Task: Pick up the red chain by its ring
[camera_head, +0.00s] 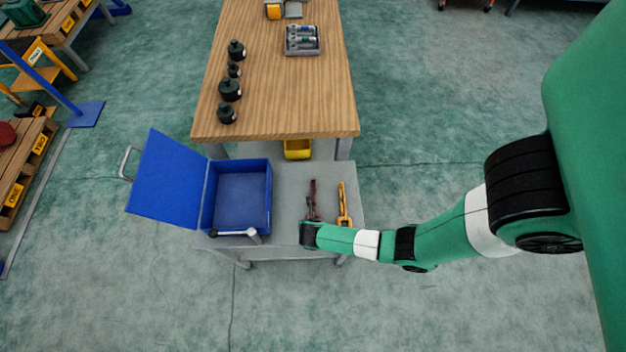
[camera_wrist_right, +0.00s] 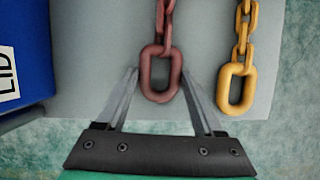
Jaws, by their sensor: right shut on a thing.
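The red chain (camera_head: 313,196) lies on the grey bench beside a yellow chain (camera_head: 342,202). My right gripper (camera_head: 311,220) is over the near end of the red chain in the head view. In the right wrist view the red chain's end ring (camera_wrist_right: 160,75) is between the fingers of my right gripper (camera_wrist_right: 158,78), which is shut on it. The yellow chain's ring (camera_wrist_right: 236,90) is to the right, apart from the fingers. My left gripper is not in view.
An open blue box (camera_head: 264,205) with its lid (camera_head: 167,180) folded left stands on the grey bench (camera_head: 290,180), left of the chains. Behind is a wooden table (camera_head: 275,90) with several black weights (camera_head: 229,89) and a grey tray (camera_head: 302,50). A yellow bin (camera_head: 298,150) sits below it.

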